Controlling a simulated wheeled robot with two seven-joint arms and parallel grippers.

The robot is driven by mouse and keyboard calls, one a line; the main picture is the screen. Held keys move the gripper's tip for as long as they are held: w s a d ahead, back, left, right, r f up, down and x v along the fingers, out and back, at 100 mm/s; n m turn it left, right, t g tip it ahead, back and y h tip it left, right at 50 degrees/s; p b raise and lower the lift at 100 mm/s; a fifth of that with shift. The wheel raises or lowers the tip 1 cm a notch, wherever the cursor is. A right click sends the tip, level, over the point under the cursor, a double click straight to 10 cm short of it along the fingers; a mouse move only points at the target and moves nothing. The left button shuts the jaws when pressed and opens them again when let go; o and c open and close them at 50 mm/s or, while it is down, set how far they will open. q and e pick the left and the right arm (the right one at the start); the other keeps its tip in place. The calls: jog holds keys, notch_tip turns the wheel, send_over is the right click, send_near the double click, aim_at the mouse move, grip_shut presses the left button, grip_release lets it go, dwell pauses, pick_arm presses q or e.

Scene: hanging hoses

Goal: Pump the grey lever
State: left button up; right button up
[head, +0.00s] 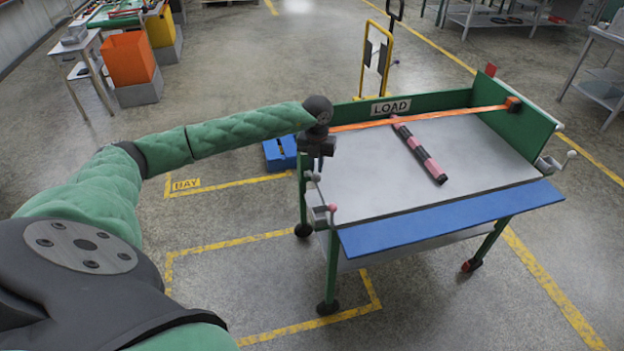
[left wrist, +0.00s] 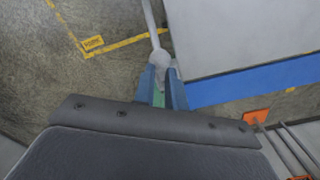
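The grey lever has a round grey knob (head: 316,177) at the left edge of the table. In the left wrist view the knob (left wrist: 160,57) lies right at my fingertips, and its pale rod runs away towards the top of the picture. My left gripper (head: 319,165) hangs above the knob with its fingers pointing down. In the left wrist view my left gripper (left wrist: 161,75) has a narrow gap between its blue fingers, with green showing through. The knob looks just beyond the tips; I cannot tell if they touch it. My right gripper is out of view.
A second lever with a red knob (head: 333,208) stands close by on the same edge. The table (head: 365,205) bears a pink-and-black bar (head: 420,150) and an orange strap (head: 440,113). A blue box (head: 280,153) is on the floor behind.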

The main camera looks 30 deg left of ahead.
aim_at(318, 180)
pick_arm(q)
jog(key=shift+f+b, duration=0.7)
jog(key=shift+f, duration=0.25)
jog(key=shift+s+d+f+b, duration=0.2)
jog(key=shift+f+b, duration=0.15)
jog(key=shift+f, duration=0.1)
jog(key=shift+s+d+f+b, duration=0.2)
jog(key=shift+f+b, duration=0.15)
jog(key=shift+f, duration=0.15)
jog(key=shift+s+d+f+b, duration=0.15)
jog(key=shift+d+f+b, duration=0.05)
jog(key=shift+f+b, duration=0.2)
jog(key=shift+f, duration=0.1)
jog(key=shift+s+d+f+b, duration=0.15)
jog(key=shift+f+b, duration=0.4)
jog(key=shift+f, duration=0.2)
jog(key=shift+s+d+f+b, duration=0.1)
jog(key=shift+d+f+b, duration=0.05)
jog(key=shift+f+b, duration=0.5)
